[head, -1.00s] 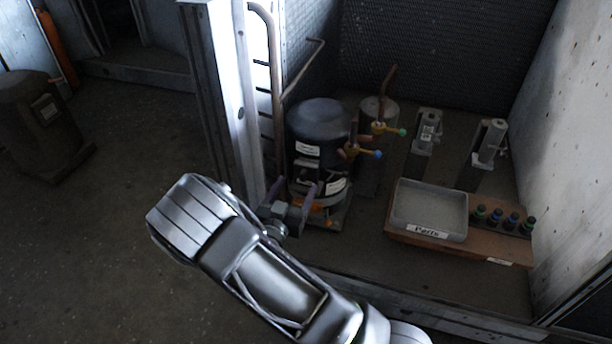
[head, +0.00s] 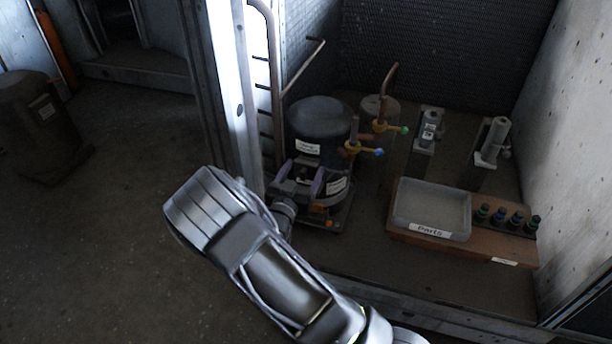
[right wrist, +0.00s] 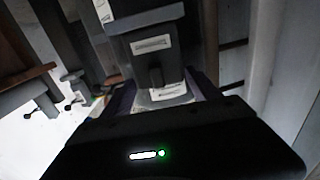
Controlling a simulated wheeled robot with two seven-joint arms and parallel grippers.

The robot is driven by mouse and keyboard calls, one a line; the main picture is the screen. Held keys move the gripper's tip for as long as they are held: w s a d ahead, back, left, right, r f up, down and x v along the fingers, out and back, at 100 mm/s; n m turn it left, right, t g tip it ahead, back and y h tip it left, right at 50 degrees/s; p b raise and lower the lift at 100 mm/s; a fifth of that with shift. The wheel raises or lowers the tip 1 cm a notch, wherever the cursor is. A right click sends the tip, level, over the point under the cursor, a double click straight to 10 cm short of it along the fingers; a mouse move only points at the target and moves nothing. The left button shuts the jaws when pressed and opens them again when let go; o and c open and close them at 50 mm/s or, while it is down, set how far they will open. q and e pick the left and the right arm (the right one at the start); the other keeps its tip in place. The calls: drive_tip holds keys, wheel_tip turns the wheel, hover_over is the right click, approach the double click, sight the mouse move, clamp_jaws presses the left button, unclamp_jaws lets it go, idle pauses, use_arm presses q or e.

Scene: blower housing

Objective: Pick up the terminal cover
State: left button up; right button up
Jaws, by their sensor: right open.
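The black compressor (head: 318,115) stands upright in the bay, with white labels on its side. A dark block with a small tab, which looks like the terminal cover (right wrist: 155,75), is on its front in the right wrist view. My right gripper (head: 301,177) is open in front of the compressor, its purple fingers pointing at it. In the right wrist view the fingers (right wrist: 163,92) show on either side of the tab's lower area. I cannot tell whether they touch it. In the head view the gripper partly hides the cover. My left gripper is not in view.
A grey parts tray (head: 432,207) sits on a brown board (head: 408,239) at the right, beside several dark, coloured-ringed caps. Pipes with blue and green valve ends (head: 379,152) stick out right of the compressor. A metal post (head: 222,90) stands close on the left.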

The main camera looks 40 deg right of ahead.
idle(0.5)
drive_tip(key=c, duration=1.1)
